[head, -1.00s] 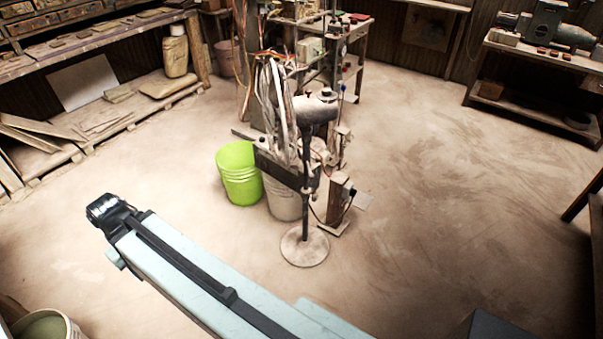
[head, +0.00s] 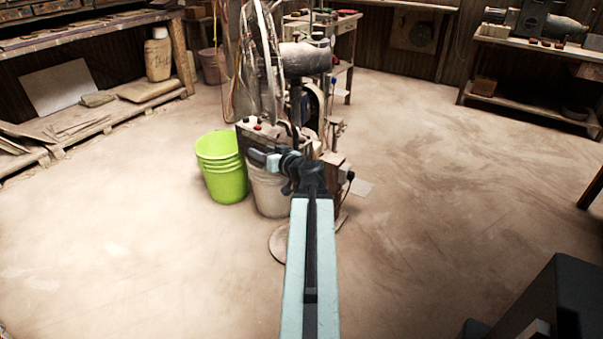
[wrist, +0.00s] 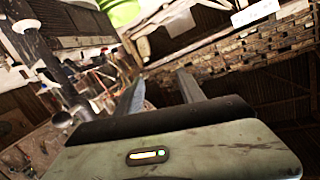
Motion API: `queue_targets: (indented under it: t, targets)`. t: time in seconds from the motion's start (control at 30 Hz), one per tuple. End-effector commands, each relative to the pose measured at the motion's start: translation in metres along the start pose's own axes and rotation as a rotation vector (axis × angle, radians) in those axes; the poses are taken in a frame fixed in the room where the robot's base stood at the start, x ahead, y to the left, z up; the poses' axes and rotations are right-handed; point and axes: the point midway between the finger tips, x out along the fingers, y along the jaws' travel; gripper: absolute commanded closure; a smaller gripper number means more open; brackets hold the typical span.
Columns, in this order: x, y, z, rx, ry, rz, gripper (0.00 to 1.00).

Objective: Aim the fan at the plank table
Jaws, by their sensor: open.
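The fan (head: 304,60) stands on a pole with a round base (head: 283,240) on the floor. My gripper (head: 268,158) is in front of the pole, below the fan head, and hides part of the pole. In the wrist view my gripper (wrist: 160,84) shows two spread fingers with nothing held between them. I cannot tell whether it touches the fan. I cannot tell for sure which table is the plank table; a low bench (head: 120,112) with boards stands at the left.
A green bucket (head: 221,170) and a pale bucket (head: 268,190) stand left of and behind my arm. A machine with cables is close behind the fan. A wooden bench (head: 500,97) with a grey motor stands at the back right.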

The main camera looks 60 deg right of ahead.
Motion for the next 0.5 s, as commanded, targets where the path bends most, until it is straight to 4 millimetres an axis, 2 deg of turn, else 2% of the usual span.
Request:
queue_targets:
  t: [0.03, 0.1, 0.2, 0.33, 0.5]
  targets:
    - [-0.018, 0.050, 0.018, 0.001, 0.071, 0.078, 0.54]
    - [-0.044, 0.097, 0.011, -0.004, 0.150, 0.168, 0.54]
    - [-0.070, 0.133, 0.005, -0.009, 0.212, 0.247, 0.54]
    - [-0.082, 0.146, -0.001, -0.012, 0.236, 0.278, 0.54]
    - [-0.075, 0.146, -0.005, -0.012, 0.235, 0.275, 0.54]
